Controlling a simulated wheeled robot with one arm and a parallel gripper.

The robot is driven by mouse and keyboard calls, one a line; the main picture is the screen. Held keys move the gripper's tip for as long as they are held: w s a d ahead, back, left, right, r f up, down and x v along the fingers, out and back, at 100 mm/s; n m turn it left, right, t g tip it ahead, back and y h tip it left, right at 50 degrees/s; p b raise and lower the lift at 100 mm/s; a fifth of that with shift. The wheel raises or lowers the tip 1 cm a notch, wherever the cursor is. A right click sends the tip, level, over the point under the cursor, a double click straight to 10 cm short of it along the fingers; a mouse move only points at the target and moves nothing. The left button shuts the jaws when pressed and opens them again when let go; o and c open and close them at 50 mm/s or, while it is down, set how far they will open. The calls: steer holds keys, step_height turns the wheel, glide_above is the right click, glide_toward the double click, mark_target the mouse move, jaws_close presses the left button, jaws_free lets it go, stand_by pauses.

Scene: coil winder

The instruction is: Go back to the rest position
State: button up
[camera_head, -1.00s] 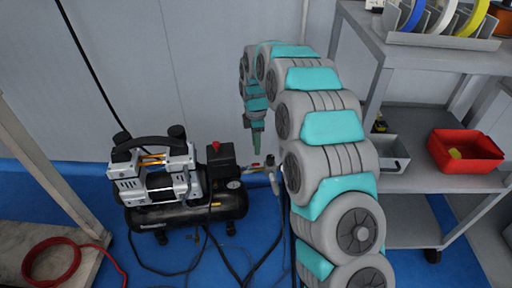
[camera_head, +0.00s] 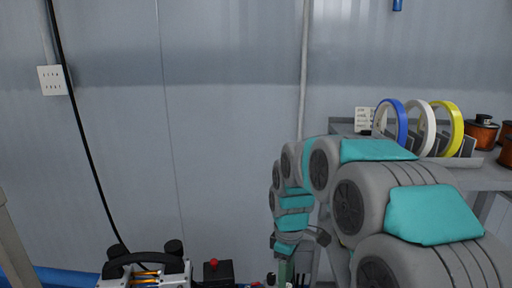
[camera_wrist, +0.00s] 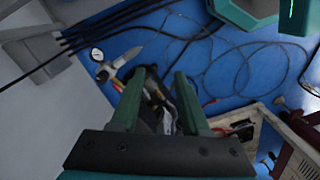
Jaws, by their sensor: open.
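My gripper (camera_wrist: 158,82) shows in the wrist view as two green fingers, spread apart with nothing held between them. Beyond the fingers are a gauge with a metal fitting (camera_wrist: 105,66), dark hoses and the blue floor. In the head view my gripper (camera_head: 285,272) points down at the bottom edge, and its fingertips are cut off. It appears to the right of the air compressor (camera_head: 145,272), of which only the top shows. My arm curves over from the lower right.
A grey shelf cart (camera_head: 490,176) stands at the right, with blue, white and yellow rings (camera_head: 420,128) and copper spools (camera_head: 481,134) on top. A wall socket (camera_head: 55,80) is at the left. A pale slotted box (camera_wrist: 245,125) lies low right in the wrist view.

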steer(key=s+d+r+m, duration=0.1)
steer(key=s+m, duration=0.3)
steer(key=s, duration=0.6)
steer(key=s+d+r+m, duration=0.1)
steer(key=s+d+m, duration=0.3)
steer(key=s, duration=0.6)
steer(key=s+d+m+g+p, duration=0.1)
steer(key=s+m, duration=0.3)
steer(key=s, duration=0.5)
steer(key=shift+s+d+r+m, duration=0.3)
steer(key=shift+s+d+r, duration=0.1)
steer(key=shift+d, duration=0.4)
